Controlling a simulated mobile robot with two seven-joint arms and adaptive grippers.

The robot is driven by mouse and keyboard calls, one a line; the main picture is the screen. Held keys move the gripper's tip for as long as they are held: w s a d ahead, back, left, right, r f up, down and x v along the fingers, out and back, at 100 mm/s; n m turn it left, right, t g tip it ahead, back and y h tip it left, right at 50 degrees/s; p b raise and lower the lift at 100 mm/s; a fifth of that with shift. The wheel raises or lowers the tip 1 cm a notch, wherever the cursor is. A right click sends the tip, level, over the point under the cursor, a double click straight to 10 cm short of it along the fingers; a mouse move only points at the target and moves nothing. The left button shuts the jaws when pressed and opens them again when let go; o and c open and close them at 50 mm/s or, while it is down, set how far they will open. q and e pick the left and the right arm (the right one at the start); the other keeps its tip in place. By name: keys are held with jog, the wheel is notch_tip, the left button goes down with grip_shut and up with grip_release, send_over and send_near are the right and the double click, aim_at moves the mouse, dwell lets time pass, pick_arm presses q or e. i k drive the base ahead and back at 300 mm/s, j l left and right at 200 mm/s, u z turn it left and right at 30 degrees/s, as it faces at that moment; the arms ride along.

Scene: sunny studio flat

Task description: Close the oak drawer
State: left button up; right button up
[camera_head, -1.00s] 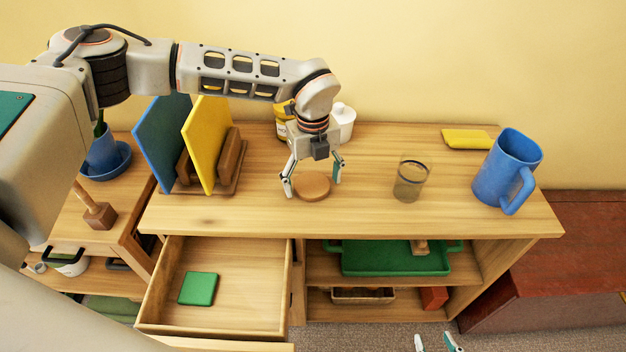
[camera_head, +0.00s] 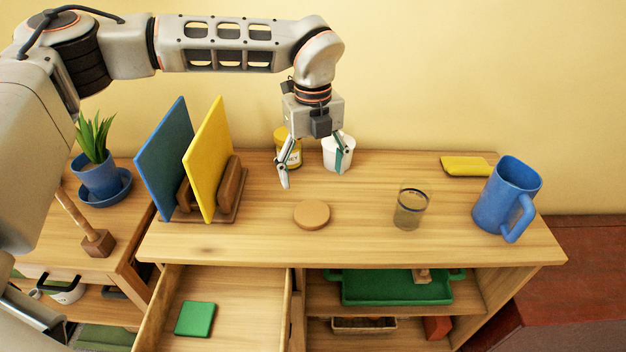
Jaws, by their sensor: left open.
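The oak drawer (camera_head: 246,311) stands pulled out below the left part of the cabinet top, and its front is cut off by the bottom edge of the view. A green square (camera_head: 195,319) lies inside it on the left. My left gripper (camera_head: 313,180) is open and empty above the cabinet top, behind a round wooden disc (camera_head: 312,215) and well behind the drawer. My right gripper does not show.
A green tray (camera_head: 398,290) sits on the shelf below.

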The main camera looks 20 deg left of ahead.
aim_at(252, 312)
jog(key=k+l, duration=0.8)
jog(key=l, duration=0.15)
